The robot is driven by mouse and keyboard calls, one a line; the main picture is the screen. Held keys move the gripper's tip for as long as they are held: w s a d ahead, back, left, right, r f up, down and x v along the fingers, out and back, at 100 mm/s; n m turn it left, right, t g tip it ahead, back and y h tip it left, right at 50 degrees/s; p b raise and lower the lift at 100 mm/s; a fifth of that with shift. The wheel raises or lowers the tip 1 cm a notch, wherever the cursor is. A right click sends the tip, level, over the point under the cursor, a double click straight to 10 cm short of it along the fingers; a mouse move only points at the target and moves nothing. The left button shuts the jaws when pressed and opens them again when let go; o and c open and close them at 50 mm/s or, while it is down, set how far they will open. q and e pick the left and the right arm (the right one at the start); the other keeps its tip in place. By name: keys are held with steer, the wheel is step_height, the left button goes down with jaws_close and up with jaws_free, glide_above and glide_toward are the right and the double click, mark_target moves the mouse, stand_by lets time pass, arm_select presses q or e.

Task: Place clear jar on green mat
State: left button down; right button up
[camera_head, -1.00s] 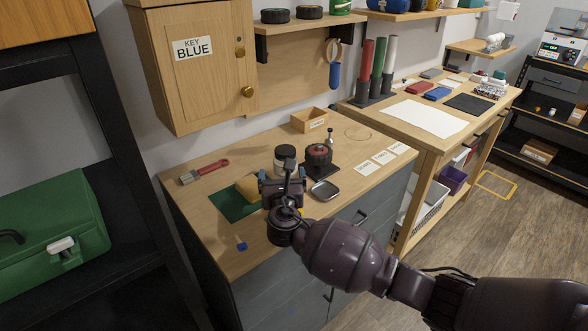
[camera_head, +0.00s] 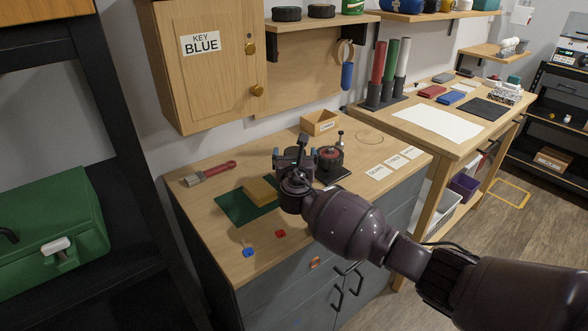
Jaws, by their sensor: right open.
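The green mat (camera_head: 232,208) lies on the wooden workbench at left of centre, with a tan block (camera_head: 260,190) on its right part. My right gripper (camera_head: 290,155) is open at the right of the mat, toward the back of the bench. The clear jar cannot be made out now; my right gripper and wrist cover the place where it stood. I cannot tell whether the jar is between the fingers. My left gripper is not in view.
A dark round part (camera_head: 330,158) stands just right of my gripper. A brush (camera_head: 210,173) lies at the back left. A small wooden box (camera_head: 319,122) stands at the back. Small red (camera_head: 281,233) and blue (camera_head: 248,252) pieces lie near the front edge.

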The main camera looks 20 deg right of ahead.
steer(key=shift+w+d+f, duration=0.1)
steer(key=shift+w+f, duration=0.05)
steer(key=shift+w, duration=0.2)
steer(key=shift+r, duration=0.2)
steer(key=c, duration=1.1)
